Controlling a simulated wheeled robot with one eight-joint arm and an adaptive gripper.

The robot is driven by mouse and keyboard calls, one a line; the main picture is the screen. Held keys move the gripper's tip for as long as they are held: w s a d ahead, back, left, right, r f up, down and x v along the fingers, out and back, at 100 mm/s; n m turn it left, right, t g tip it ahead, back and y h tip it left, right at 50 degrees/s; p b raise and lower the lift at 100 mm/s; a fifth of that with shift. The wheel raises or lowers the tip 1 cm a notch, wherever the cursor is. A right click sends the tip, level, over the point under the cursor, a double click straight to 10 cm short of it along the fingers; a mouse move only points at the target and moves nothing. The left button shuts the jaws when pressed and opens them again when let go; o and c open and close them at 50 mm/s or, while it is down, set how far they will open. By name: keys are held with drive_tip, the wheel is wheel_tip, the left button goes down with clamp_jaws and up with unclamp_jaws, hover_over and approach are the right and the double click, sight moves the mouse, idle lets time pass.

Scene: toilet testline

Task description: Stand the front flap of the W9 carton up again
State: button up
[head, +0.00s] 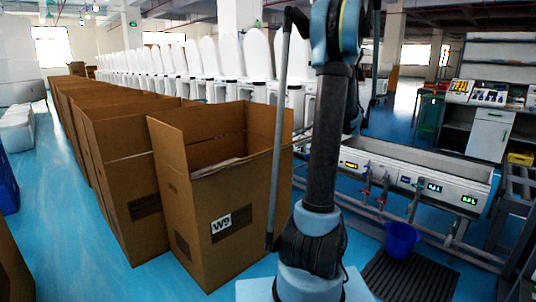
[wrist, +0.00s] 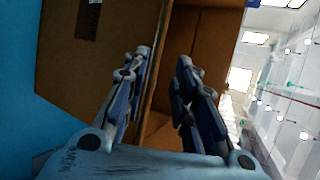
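The W9 carton (head: 222,222) stands upright on the blue floor in the head view, its white W9 label facing me. Its left and back flaps rise around the open top, and a pale edge shows inside. I cannot clearly make out the front flap's position. In the wrist view, the carton's brown outer panel (wrist: 60,65) with a dark print is at left, and its inner side is at right. My gripper (wrist: 160,62) is open, its two fingers apart on either side of a cardboard edge. I cannot tell whether they touch it. The fingers are not visible in the head view.
A row of open cartons (head: 115,150) stands close behind W9 on the left. White toilets (head: 258,55) line the back. A test trough (head: 420,185) with a blue bucket (head: 401,240) and a dark floor grate (head: 410,277) are at right.

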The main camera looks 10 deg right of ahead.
drive_tip(key=x, duration=1.7)
drive_tip(key=shift+w, duration=0.3)
clamp_jaws()
